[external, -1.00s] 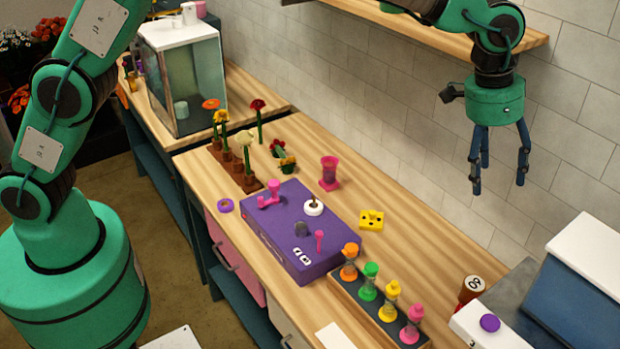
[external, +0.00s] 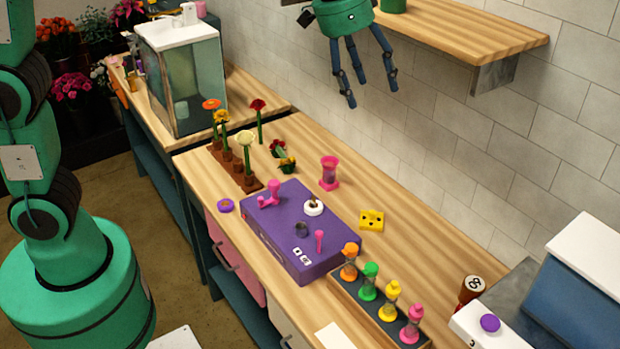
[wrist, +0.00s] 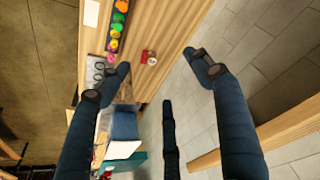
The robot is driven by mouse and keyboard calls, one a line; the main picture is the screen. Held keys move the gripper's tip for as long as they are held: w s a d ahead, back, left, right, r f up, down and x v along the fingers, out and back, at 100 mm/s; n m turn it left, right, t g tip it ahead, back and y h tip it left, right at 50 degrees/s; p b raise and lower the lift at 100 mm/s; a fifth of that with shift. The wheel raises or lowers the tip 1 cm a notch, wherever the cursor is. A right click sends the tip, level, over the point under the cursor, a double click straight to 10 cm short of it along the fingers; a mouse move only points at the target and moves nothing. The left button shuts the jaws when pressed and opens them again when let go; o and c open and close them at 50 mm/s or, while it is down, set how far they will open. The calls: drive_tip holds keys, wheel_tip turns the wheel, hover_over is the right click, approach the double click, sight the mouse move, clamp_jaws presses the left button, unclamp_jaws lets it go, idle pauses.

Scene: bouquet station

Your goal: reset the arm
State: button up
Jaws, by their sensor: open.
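My gripper (external: 365,97) is open and empty in the external view. It hangs high above the back of the counter (external: 330,215), in front of the tiled wall and at the left end of the wall shelf, fingers pointing down. In the wrist view my gripper's dark blue fingers (wrist: 165,75) are spread wide with nothing between them. My green arm shows at the left edge of the external view, and its upper part is out of the picture.
A wooden wall shelf (external: 470,38) is close to my gripper's right. A glass tank (external: 200,85) stands at the left.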

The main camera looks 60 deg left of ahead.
drive_tip(key=s+a+f+n+b, duration=0.1)
drive_tip(key=s+a+b, duration=0.2)
drive_tip(key=s+a, duration=0.65)
drive_tip(key=s+a+f+n+t+y+b, duration=0.1)
drive_tip(key=s+a+f+n+b, duration=0.1)
drive_tip(key=s+a+f, duration=0.6)
drive_tip(key=s+a+f+n+t+y+b, duration=0.1)
drive_tip(key=s+a+f+b, duration=0.4)
drive_tip(key=s, duration=1)
drive_tip(key=a+f, duration=0.3)
drive_tip(key=a, duration=0.1)
drive_tip(key=shift+s+a+n, duration=0.25)
drive_tip(key=shift+a+n, duration=0.15)
